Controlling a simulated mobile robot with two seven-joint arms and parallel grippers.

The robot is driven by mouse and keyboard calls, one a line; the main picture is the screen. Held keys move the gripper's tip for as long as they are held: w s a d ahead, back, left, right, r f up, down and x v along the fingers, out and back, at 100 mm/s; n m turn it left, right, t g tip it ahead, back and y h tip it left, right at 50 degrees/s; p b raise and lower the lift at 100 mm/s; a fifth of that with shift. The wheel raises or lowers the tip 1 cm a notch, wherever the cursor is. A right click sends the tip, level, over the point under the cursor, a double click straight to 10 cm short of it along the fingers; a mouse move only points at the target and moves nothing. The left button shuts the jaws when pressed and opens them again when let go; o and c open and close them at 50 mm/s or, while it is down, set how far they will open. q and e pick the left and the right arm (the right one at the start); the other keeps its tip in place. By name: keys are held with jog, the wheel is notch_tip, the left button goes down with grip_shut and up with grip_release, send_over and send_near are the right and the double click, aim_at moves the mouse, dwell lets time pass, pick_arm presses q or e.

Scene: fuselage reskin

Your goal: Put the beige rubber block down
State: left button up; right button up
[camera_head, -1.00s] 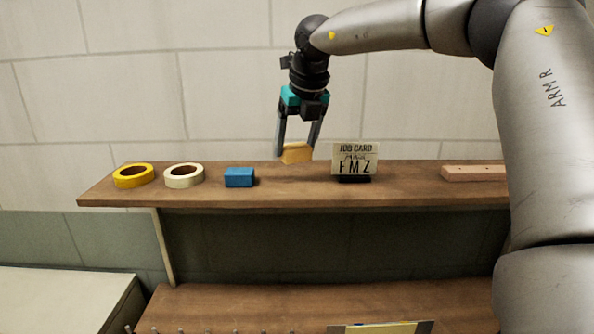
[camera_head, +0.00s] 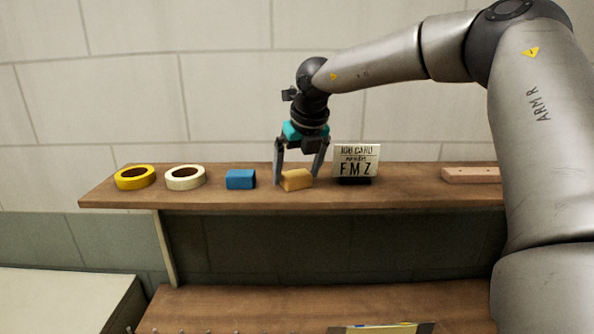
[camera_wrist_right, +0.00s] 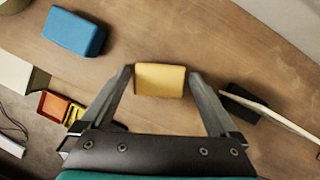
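The beige rubber block (camera_head: 297,180) rests on the upper wooden shelf, between the blue block and the job card. My right gripper (camera_head: 297,182) reaches down around it from above. Its two fingers stand on either side of the block, with a narrow gap at each side, so it is open. In the right wrist view the block (camera_wrist_right: 160,80) lies between the fingertips (camera_wrist_right: 161,74), yellowish and on the wood. My left gripper is not in view.
Left of the block on the shelf (camera_head: 220,199) are a blue block (camera_head: 240,179), a cream tape roll (camera_head: 185,177) and a yellow tape roll (camera_head: 135,177). The job card (camera_head: 357,161) stands close on the right. A pinkish bar (camera_head: 470,175) lies farther right.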

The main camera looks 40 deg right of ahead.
jog(key=b+v, duration=0.1)
jog(key=v, duration=1.1)
jog(key=shift+a, duration=0.1)
dwell(0.5)
